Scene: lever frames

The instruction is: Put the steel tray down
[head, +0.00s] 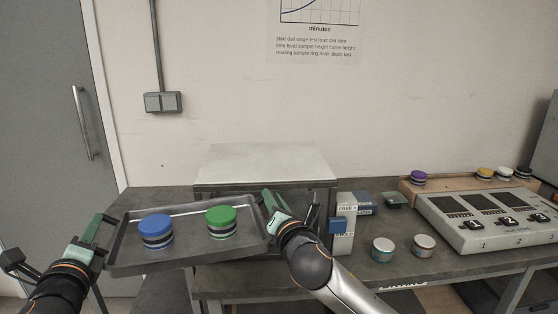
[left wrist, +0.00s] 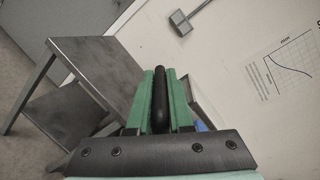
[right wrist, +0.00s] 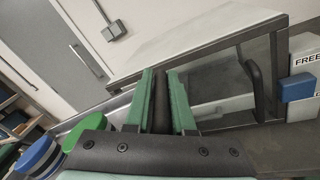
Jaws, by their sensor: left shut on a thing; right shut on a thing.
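The dark steel tray (head: 187,248) is held between my two grippers, in front of the bench and the raised stand, a little slanted in the head view. A blue-topped round jar (head: 156,232) and a green-topped one (head: 221,222) stand upright on it. My left gripper (head: 95,230) is shut on the tray's left black handle (left wrist: 160,98). My right gripper (head: 273,206) is shut on its right black handle (right wrist: 161,103). The blue lid (right wrist: 38,152) and green lid (right wrist: 86,160) also show in the right wrist view. The tray's underside is hidden.
A grey door (head: 45,130) is at left.

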